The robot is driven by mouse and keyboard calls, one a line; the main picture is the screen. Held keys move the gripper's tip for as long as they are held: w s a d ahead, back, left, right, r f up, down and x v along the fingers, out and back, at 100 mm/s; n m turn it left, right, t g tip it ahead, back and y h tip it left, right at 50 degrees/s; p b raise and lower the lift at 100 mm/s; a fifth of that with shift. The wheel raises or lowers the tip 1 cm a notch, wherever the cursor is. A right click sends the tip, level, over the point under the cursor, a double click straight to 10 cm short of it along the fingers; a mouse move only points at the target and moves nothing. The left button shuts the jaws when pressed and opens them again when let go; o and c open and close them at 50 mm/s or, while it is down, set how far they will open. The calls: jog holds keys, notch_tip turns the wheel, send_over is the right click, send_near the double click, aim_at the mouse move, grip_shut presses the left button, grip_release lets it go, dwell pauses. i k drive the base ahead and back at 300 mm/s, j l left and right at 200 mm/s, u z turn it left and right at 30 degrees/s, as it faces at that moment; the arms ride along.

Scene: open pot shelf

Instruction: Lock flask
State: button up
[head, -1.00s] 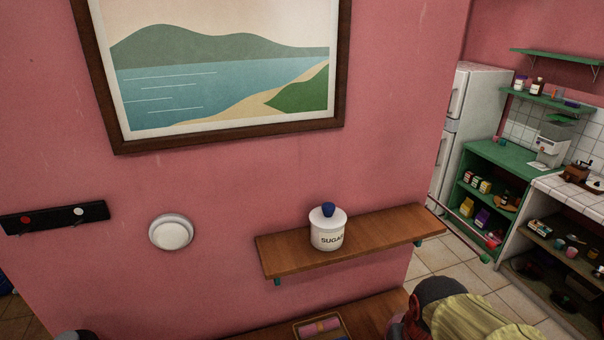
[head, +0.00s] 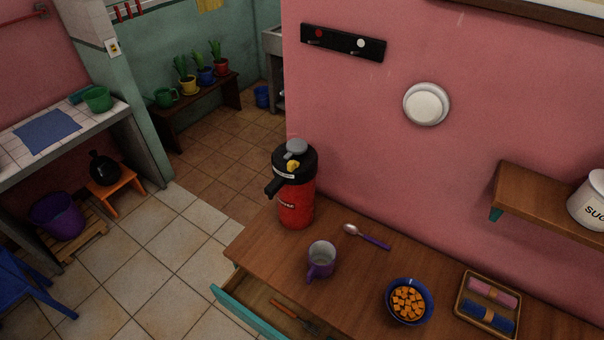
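The flask (head: 296,190) is a red vacuum jug with a black top, a grey button and a black spout. It stands upright at the back left of the wooden table, close to the pink wall's corner. A small yellow part (head: 293,166) shows on the front of its black top. I cannot tell from here how that part is set. My gripper is not in the head view.
On the table (head: 352,265) are a purple-handled mug (head: 321,260), a spoon (head: 367,237), a blue bowl of orange cubes (head: 409,301) and a tray (head: 489,301). A drawer (head: 250,309) stands open at the front left. A wall shelf (head: 540,205) juts out at right.

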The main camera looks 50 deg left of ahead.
aim_at(292, 165)
jog(key=j+u, duration=0.1)
jog(key=u, duration=1.95)
